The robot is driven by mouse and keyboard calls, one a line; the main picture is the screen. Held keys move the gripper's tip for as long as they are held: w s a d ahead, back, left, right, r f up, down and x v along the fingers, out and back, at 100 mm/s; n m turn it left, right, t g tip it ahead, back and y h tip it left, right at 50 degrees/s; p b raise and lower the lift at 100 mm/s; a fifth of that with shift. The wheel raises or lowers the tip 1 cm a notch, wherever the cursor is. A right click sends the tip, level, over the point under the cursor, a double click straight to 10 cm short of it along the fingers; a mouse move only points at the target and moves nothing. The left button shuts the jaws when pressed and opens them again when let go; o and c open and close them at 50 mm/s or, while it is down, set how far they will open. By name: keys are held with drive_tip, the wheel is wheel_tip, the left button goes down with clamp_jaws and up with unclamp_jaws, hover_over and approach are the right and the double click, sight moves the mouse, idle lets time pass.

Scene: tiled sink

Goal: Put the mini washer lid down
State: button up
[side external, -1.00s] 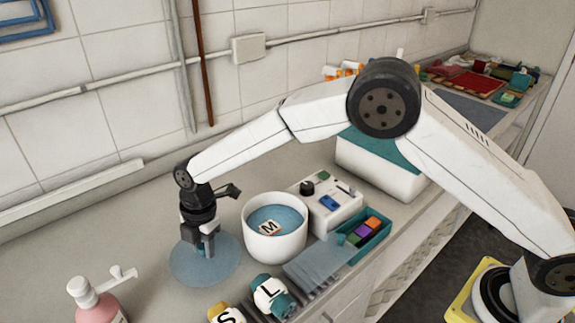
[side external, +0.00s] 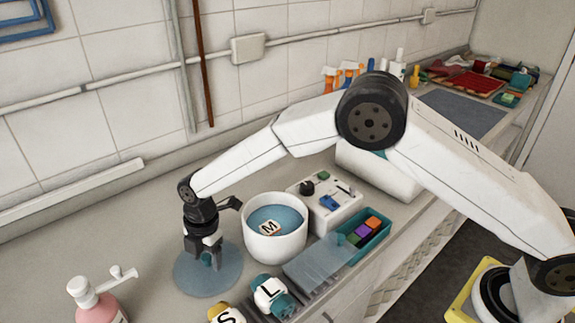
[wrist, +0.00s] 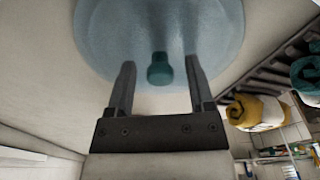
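The lid (side external: 186,284) is a translucent blue disc with a small teal knob (side external: 206,258). It appears to lie flat on the counter, left of the white tub (side external: 289,243). The tub has no lid on it and holds blue contents with a block marked M (side external: 269,228). My gripper (side external: 205,264) points down over the lid, its fingers on either side of the knob. In the wrist view, my gripper (wrist: 159,66) is open, with gaps between the knob (wrist: 160,72) and both fingers. The lid (wrist: 108,38) is cut off at the top there.
A white control box (side external: 333,209) stands behind the tub. In front are a slotted rack (side external: 318,266), a teal tray (side external: 372,246) of coloured blocks, and rolls marked L (side external: 270,292) and S (side external: 229,317). A pink pump bottle (side external: 101,303) is at front left.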

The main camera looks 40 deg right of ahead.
drive_tip(key=shift+r, duration=0.15)
wheel_tip(320, 180, up, 12)
drive_tip(key=d, duration=0.1)
drive_tip(key=shift+w+d, duration=0.15)
drive_tip(key=shift+w, duration=0.15)
idle(0.4)
idle(0.5)
drive_tip(key=s+d+m+t, duration=0.1)
drive_tip(key=s+d+m, duration=0.2)
drive_tip(key=d+m, duration=0.4)
drive_tip(key=s+d+m+t, duration=0.1)
drive_tip(key=s+d+m, duration=0.25)
drive_tip(key=d, duration=0.55)
drive_tip(key=s+d+f+m, duration=0.1)
drive_tip(key=s+d+m, duration=0.2)
drive_tip(key=s+m, duration=0.1)
drive_tip(key=s+d+m+h, duration=0.1)
drive_tip(key=s+d+m, duration=0.3)
drive_tip(key=s, duration=0.1)
drive_tip(key=s+d+f+m+t, duration=0.1)
drive_tip(key=s+d+m, duration=0.3)
drive_tip(key=s, duration=0.1)
drive_tip(key=shift+s+d+f, duration=0.2)
drive_tip(key=shift+f, duration=0.1)
